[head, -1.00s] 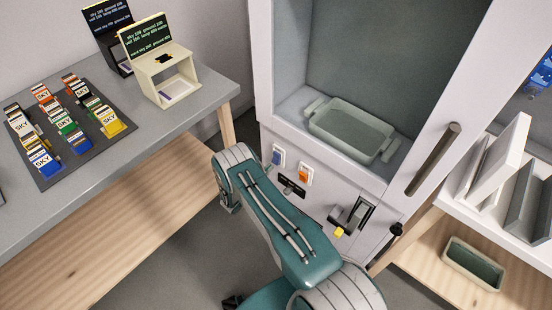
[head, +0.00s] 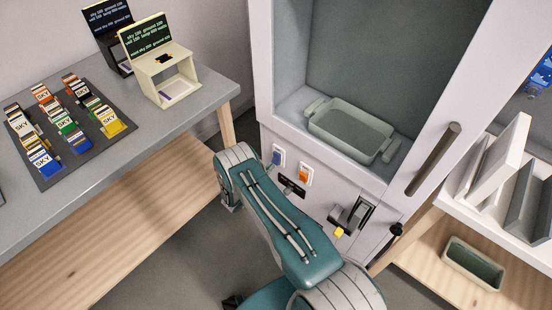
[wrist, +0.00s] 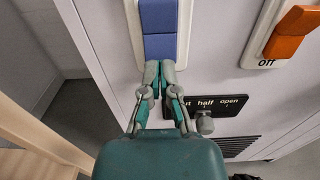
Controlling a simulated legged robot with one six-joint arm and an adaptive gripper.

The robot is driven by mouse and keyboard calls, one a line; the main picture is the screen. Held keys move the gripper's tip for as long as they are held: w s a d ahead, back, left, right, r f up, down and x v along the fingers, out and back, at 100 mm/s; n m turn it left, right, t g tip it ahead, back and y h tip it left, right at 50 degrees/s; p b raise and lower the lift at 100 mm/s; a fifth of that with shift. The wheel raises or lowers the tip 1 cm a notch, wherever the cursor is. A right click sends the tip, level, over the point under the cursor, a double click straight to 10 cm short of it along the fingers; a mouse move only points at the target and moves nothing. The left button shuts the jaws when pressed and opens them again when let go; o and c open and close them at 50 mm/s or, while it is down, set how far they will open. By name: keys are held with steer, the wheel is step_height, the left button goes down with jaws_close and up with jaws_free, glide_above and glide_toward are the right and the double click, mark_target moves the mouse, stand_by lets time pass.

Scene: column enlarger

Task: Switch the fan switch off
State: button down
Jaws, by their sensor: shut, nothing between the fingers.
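A blue rocker switch (head: 277,157) on a white plate sits on the front of the pale cabinet; it also shows close up in the wrist view (wrist: 158,18). An orange rocker switch (head: 304,175) is to its right, with "off" printed below it in the wrist view (wrist: 290,32). No fan label is readable, so I cannot tell which switch is the fan's. My gripper (wrist: 160,68) is shut and empty, its fingertips at the lower end of the blue switch. Whether they touch it I cannot tell. My arm hides the gripper in the head view.
A black plate (wrist: 220,105) with a knob, marked half and open, lies just right of my fingers. A lever with a yellow end (head: 339,232) is farther right on the cabinet. A bench (head: 150,125) with cards stands left. A basin (head: 350,130) sits inside the cabinet.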

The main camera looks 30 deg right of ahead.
steer(key=shift+w+d, duration=0.25)
steer(key=shift+d, duration=0.35)
stand_by(0.4)
stand_by(0.4)
steer(key=shift+v, duration=2.55)
steer(key=v, duration=1.2)
steer(key=shift+w, duration=0.1)
